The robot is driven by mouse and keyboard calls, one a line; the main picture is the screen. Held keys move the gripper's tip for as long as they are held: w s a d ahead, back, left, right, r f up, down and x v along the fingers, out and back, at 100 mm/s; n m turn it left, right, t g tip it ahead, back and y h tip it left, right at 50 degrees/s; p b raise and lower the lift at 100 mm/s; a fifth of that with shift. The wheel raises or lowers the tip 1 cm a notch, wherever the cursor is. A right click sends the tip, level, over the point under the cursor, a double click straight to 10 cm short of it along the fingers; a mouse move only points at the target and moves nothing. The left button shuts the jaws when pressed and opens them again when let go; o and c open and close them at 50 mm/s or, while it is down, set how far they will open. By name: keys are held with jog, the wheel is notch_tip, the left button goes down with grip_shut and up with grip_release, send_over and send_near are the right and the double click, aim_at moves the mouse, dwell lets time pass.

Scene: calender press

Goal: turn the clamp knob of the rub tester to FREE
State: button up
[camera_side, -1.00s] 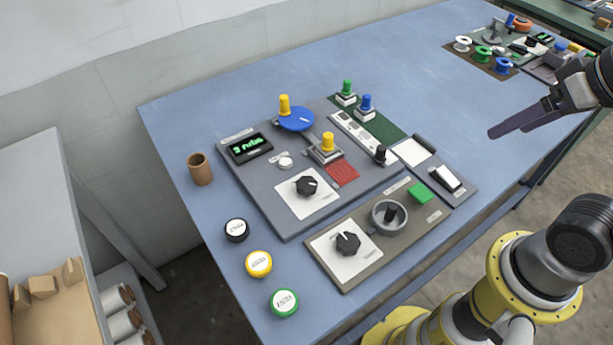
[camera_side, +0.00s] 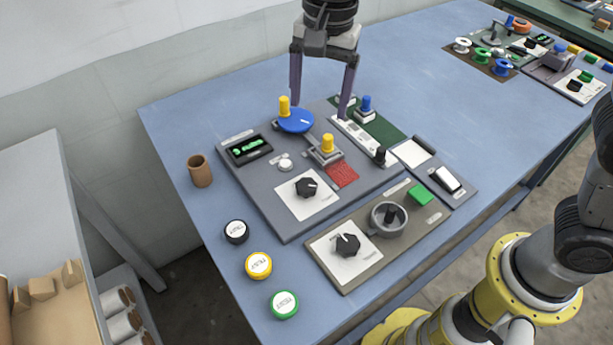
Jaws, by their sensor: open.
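The large grey panel (camera_side: 270,205) carries a lit green display (camera_side: 250,146), a red pad (camera_side: 342,174) and a black knob (camera_side: 307,186) on a white plate; it looks like the rub tester. A second black knob (camera_side: 346,245) sits on a white plate on the smaller grey-brown panel (camera_side: 375,264) in front. The labels are too small to read, so I cannot tell either knob's setting. My gripper (camera_side: 320,106) is open and empty, pointing down above the back of the large panel, behind and apart from both knobs.
Near the gripper stand a yellow peg (camera_side: 284,106) by a blue disc (camera_side: 296,121), a yellow-capped block (camera_side: 327,146) and a blue-capped block (camera_side: 366,106). A brown cup (camera_side: 200,170) and several round tins (camera_side: 258,264) line the left.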

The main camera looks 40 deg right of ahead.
aim_at(307, 184)
jog(key=shift+n+g, duration=0.4)
jog(key=a+f, duration=0.1)
jog(key=f, duration=0.4)
jog(key=a+f, duration=0.1)
jog(key=f, duration=0.5)
jog(key=a+f, duration=0.1)
jog(key=f, duration=0.5)
jog(key=shift+s+f, duration=0.15)
jog(key=shift+s, duration=0.2)
jog(key=shift+c, duration=0.2)
grip_shut()
